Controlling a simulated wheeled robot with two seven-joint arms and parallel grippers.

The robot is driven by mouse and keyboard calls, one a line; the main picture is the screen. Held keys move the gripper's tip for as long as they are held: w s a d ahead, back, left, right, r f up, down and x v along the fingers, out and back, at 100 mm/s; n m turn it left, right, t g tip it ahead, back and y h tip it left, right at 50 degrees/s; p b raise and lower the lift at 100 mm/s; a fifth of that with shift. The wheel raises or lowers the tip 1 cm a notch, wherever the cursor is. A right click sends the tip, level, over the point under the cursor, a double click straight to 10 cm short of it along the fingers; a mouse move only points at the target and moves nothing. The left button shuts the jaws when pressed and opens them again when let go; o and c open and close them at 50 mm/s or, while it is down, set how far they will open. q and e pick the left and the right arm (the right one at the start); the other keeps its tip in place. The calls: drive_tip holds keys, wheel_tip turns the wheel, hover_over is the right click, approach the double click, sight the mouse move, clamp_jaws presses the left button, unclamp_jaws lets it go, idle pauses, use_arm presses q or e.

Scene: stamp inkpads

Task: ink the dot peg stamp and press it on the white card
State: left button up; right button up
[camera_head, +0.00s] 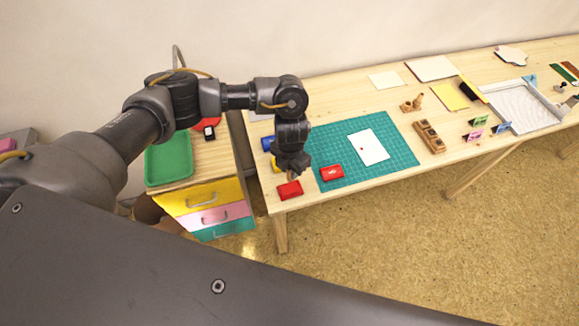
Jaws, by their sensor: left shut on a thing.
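My left gripper (292,174) points down just above the red inkpad (290,190) at the near left corner of the long table. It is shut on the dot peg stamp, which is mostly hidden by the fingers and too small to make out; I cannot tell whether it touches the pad. A red lid with a white mark (332,172) lies on the green cutting mat (395,160), right of the pad. The white card (371,147) lies flat on the mat and has a small red mark near its left part. My right gripper is not in view.
Blue (266,143) and yellow inkpads stand partly behind my wrist. A wooden block holder (429,136) and small wooden stamps (412,104) stand right of the mat. A drawer unit (210,205) with a green tray (168,160) is at left.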

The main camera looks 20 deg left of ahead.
sight(290, 179)
use_arm(q)
drive_tip(key=shift+f+b, duration=0.8)
drive_tip(key=shift+f, duration=0.1)
wheel_tip(290, 179, down, 4)
drive_tip(key=b, duration=0.3)
drive_tip(key=shift+b, duration=0.3)
drive_tip(key=shift+f, duration=0.1)
drive_tip(key=shift+f+b, duration=0.55)
idle(1.5)
drive_tip(key=shift+r, duration=0.1)
drive_tip(key=shift+r+p, duration=0.4)
drive_tip(key=shift+r, duration=0.1)
